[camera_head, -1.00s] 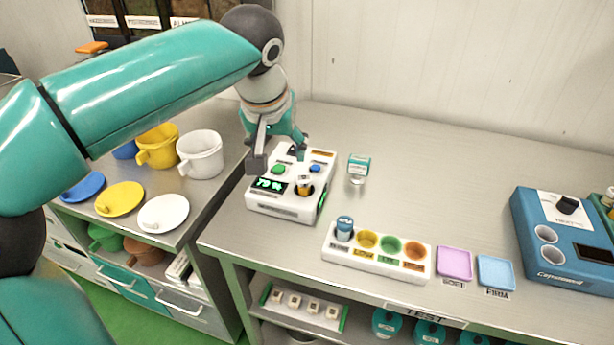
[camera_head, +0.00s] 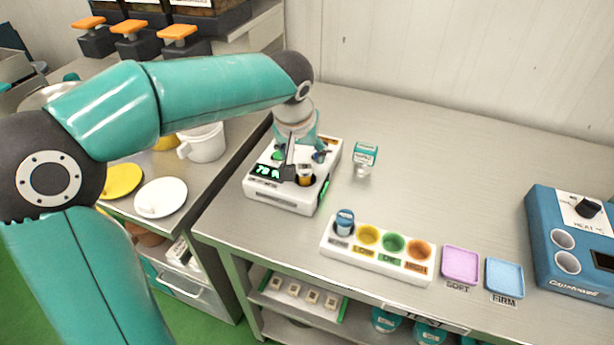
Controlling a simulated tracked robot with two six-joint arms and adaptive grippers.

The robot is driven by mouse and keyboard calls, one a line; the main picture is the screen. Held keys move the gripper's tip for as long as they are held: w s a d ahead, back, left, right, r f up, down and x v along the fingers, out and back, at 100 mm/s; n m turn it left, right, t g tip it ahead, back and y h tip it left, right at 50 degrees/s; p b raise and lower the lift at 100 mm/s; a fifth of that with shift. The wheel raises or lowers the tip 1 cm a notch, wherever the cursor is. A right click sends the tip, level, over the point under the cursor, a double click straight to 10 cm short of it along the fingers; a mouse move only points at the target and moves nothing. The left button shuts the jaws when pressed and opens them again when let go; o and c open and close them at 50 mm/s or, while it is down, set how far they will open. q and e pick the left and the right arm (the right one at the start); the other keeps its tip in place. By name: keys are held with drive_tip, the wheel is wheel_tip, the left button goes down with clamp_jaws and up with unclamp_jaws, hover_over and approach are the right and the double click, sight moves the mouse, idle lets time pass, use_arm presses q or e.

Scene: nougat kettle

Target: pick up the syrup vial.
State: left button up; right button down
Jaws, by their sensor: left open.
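A small vial (camera_head: 305,174) with amber contents and a pale top sits upright in a well of the white machine (camera_head: 282,203) with a green display. This looks like the syrup vial. My left gripper (camera_head: 304,164) points down over the machine, open, with its dark fingers close to the vial. I cannot tell whether they touch it. The gripper hides part of the machine's top and its buttons. My right gripper is not in view.
A teal-topped stamp-like item (camera_head: 364,157) stands right of the machine. A white rack (camera_head: 374,262) holds a blue-capped vial (camera_head: 344,222) and coloured wells. Pink (camera_head: 461,265) and blue (camera_head: 504,278) trays and a blue heater (camera_head: 575,245) lie further right. The back of the table is clear.

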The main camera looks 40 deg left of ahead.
sight(305, 166)
use_arm(q)
drive_tip(key=shift+s+d+p+x, duration=0.1)
drive_tip(key=shift+d+p+x, duration=0.1)
drive_tip(key=shift+x, duration=1.25)
drive_tip(key=shift+s+d+p+x, duration=0.1)
drive_tip(key=shift+s+p+x, duration=0.05)
drive_tip(key=shift+x, duration=1.3)
drive_tip(key=shift+f, duration=0.1)
drive_tip(key=shift+c, duration=0.3)
clamp_jaws()
